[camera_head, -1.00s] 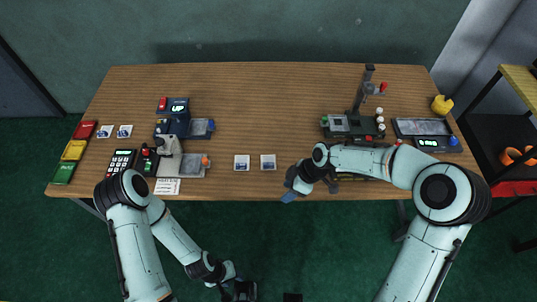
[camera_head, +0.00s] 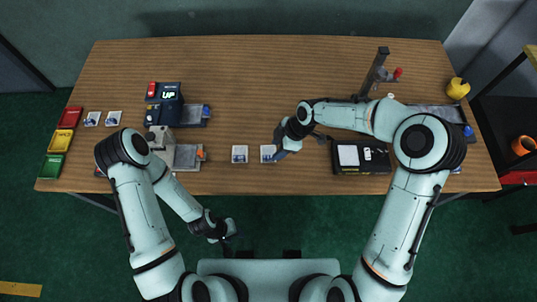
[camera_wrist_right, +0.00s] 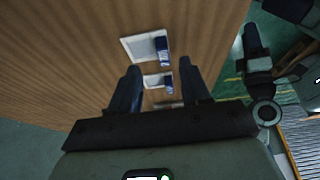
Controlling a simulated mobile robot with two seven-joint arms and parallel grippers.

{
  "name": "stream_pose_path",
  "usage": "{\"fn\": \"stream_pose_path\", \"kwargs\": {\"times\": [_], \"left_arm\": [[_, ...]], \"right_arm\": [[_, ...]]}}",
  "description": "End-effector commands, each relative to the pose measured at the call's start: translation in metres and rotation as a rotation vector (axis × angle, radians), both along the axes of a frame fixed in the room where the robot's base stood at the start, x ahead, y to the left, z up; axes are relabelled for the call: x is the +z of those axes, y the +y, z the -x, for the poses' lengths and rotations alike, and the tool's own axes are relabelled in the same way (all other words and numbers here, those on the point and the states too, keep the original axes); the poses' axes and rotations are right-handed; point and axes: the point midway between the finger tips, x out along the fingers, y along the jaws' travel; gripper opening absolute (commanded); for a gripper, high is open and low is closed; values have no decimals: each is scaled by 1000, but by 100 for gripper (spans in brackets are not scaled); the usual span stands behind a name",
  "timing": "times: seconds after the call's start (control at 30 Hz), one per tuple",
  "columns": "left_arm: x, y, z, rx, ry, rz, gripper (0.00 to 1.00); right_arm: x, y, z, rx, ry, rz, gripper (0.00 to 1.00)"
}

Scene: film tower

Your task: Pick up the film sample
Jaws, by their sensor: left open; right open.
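Small white square film samples with blue marks lie flat on the wooden table (camera_head: 255,85). Two are near the front middle, a left one (camera_head: 239,154) and a right one (camera_head: 268,153); two more (camera_head: 92,119) (camera_head: 113,118) lie at the far left. My right gripper (camera_head: 281,149) is open beside the right middle sample, partly covering its edge. In the right wrist view, one sample (camera_wrist_right: 148,48) lies beyond the open fingers (camera_wrist_right: 163,72) and another (camera_wrist_right: 155,81) shows between them. Neither is held. My left gripper (camera_head: 228,243) is open, off the table's front edge.
A blue-black device with a lit display (camera_head: 169,95) and a grey microscope-like device (camera_head: 187,155) stand left. Red, yellow and green trays (camera_head: 61,141) line the left edge. A black case (camera_head: 362,159) and a stand (camera_head: 374,72) are right. The table's middle back is clear.

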Motion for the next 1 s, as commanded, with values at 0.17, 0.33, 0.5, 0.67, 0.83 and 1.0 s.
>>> {"fn": "stream_pose_path", "kwargs": {"times": [0.17,0.33,0.5,0.67,0.83,1.0], "left_arm": [[2,0,-2,0,-2,0,43],[5,0,-4,0,-6,0,43],[5,0,-5,0,-6,0,43],[5,0,-4,0,-6,0,43],[5,0,-4,0,-6,0,43],[5,0,-4,0,-6,0,43]], "right_arm": [[-12,7,2,1,3,0,47],[-34,21,6,2,3,0,47],[-48,26,5,-1,0,0,47],[-49,26,5,-2,0,0,47],[-49,26,5,-2,0,0,14],[-49,26,5,-1,0,0,0]]}}
